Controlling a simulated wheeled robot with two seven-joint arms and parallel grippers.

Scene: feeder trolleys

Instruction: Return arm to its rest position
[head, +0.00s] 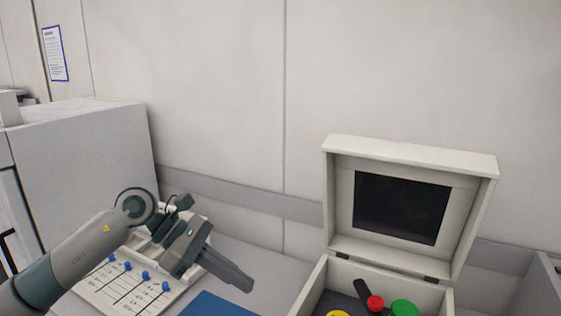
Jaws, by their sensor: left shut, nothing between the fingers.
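My left arm comes in from the lower left. Its gripper (243,281) is shut and empty, pointing down and to the right above the table. It hangs over the right side of a white panel (134,290) with blue knobs and hides part of it. I cannot tell whether the gripper touches the panel. My right gripper is not in view.
An open white case (410,153) with a dark screen (401,208) in its lid stands at the right. Inside are a red button (375,303), a green button (404,308) and a yellow one (338,314). A blue mat (213,305) lies left of it. A grey cabinet (85,165) stands at the left.

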